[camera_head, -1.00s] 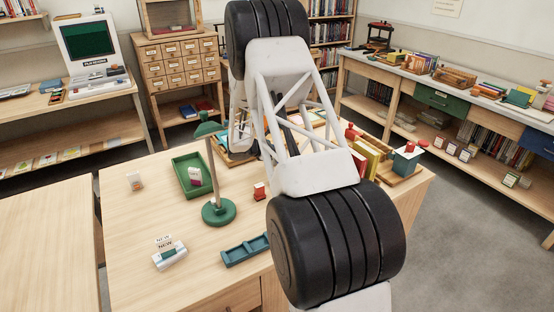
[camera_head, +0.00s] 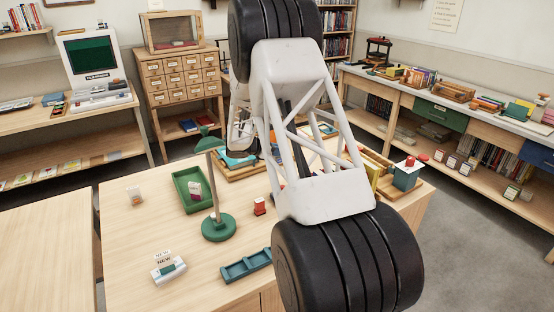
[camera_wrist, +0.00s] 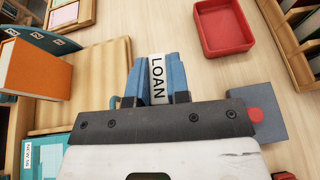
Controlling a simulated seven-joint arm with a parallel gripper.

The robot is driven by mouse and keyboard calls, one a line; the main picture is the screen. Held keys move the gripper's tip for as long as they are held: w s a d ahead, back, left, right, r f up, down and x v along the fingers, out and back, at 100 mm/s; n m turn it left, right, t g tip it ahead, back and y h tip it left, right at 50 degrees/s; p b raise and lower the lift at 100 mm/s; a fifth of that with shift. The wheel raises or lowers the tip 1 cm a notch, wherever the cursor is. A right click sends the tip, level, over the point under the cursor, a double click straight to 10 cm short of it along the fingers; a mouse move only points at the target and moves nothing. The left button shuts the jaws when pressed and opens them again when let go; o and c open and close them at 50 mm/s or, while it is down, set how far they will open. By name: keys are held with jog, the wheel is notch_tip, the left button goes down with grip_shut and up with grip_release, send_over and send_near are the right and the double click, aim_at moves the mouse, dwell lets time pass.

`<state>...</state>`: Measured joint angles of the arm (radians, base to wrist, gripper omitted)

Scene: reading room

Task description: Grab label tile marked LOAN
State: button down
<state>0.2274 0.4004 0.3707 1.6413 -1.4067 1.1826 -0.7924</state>
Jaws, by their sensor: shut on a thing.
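In the wrist view the LOAN label tile (camera_wrist: 157,80), white with black letters, stands between the two blue fingers of my gripper (camera_wrist: 157,78). The fingers are shut on it, one on each side, and the lettering faces the camera. Pale wooden tabletop shows beyond the tile; I cannot tell how high above it the tile is. In the head view my arm hides the tile and the fingertips.
In the wrist view a red tray (camera_wrist: 204,46) lies ahead, an orange book (camera_wrist: 35,68) at left, and a blue-grey block (camera_wrist: 270,128) with a red knob at right. In the head view a green lamp (camera_head: 218,229), green tray (camera_head: 181,182) and teal rack (camera_head: 245,266) stand left of my arm.

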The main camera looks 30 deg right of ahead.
jog(key=shift+r, duration=1.2)
